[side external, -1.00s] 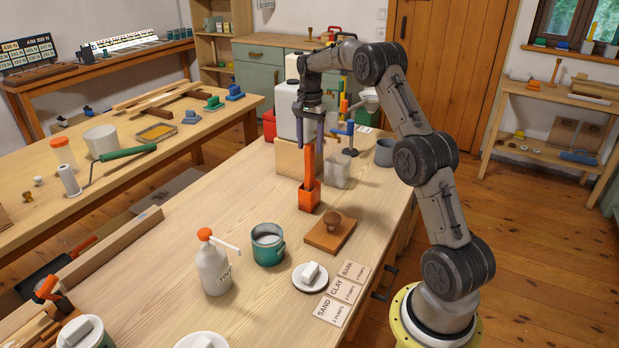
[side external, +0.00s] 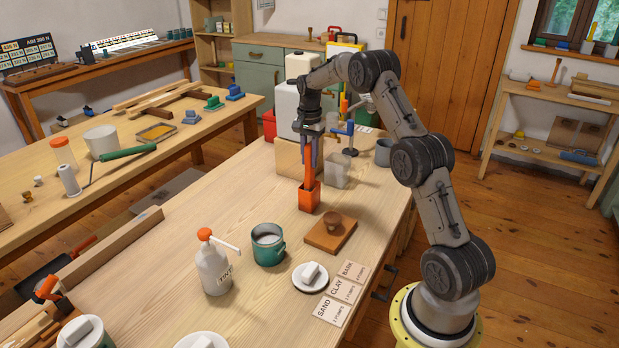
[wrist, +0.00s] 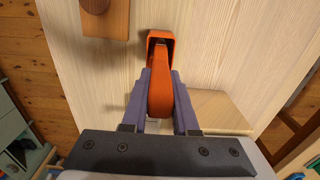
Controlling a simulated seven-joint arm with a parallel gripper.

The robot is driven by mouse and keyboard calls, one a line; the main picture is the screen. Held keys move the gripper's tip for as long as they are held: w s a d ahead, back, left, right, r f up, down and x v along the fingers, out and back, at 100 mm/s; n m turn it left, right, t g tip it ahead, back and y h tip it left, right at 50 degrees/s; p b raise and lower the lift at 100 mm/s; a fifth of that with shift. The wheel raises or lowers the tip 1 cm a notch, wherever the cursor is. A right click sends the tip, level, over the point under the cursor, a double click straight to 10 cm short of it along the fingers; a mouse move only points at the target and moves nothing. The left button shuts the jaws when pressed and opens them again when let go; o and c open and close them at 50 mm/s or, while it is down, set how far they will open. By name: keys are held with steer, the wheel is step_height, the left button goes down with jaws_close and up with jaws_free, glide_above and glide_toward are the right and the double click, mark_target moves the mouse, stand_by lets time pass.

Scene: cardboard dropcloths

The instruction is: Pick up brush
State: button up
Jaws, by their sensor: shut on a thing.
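The brush (side external: 308,172) has an orange handle and stands upright in an orange square holder (side external: 309,197) on the wooden table. Its lower end is hidden inside the holder. My gripper (side external: 308,160) points down over the holder and is shut on the brush handle. In the wrist view the purple-grey fingers (wrist: 160,100) press on both sides of the orange handle (wrist: 160,95), and the holder (wrist: 160,42) shows just beyond them.
A wooden board with a brown knob (side external: 331,234) lies just right of the holder. A wooden block (side external: 290,160) with a white container stands close behind. A green mug (side external: 267,245), a pump bottle (side external: 213,268) and a white dish (side external: 310,279) stand in front.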

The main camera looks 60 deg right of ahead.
jaws_close()
step_height(320, 180, up, 10)
steer(key=shift+r, duration=0.1)
stand_by(0.5)
